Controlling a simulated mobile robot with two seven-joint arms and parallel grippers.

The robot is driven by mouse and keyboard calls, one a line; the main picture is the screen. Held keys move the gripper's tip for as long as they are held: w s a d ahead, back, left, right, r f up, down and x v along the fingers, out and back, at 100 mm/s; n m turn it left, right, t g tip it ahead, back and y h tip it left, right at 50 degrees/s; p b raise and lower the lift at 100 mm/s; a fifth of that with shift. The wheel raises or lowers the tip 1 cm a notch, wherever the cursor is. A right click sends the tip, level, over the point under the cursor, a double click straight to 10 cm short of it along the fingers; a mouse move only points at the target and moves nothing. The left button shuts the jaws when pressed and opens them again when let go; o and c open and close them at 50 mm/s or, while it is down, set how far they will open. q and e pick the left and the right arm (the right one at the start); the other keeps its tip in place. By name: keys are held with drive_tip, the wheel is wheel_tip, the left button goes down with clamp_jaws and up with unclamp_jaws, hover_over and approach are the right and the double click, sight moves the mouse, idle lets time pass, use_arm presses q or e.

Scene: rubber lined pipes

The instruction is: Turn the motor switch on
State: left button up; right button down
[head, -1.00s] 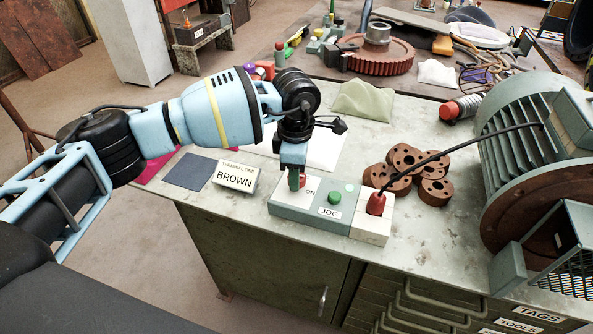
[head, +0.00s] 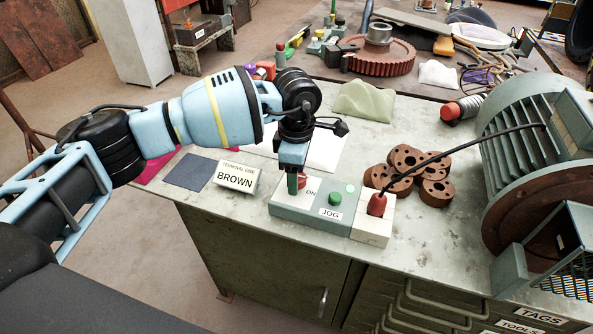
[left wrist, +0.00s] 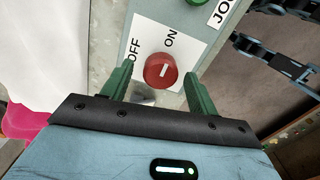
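The motor switch is a red round knob (left wrist: 160,70) with a short white mark, on a white plate between the words OFF and ON. It sits on the left end of the grey-green control box (head: 300,212), partly hidden by my gripper in the head view. I cannot tell exactly which word the mark points to. My left gripper (head: 293,185) points down over this end of the box. In the left wrist view its green fingers (left wrist: 159,88) are open, one on each side of the knob, with gaps visible. My right gripper is not in view.
A green JOG button (head: 335,198) and a red plug (head: 376,204) with a black cable sit right of the switch. A BROWN sign (head: 236,177) stands to the left. Rusty rings (head: 437,192) and a large motor (head: 525,150) are at the right.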

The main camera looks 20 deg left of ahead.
use_arm(q)
drive_tip(key=shift+r, duration=3.9)
drive_tip(key=shift+f, duration=0.1)
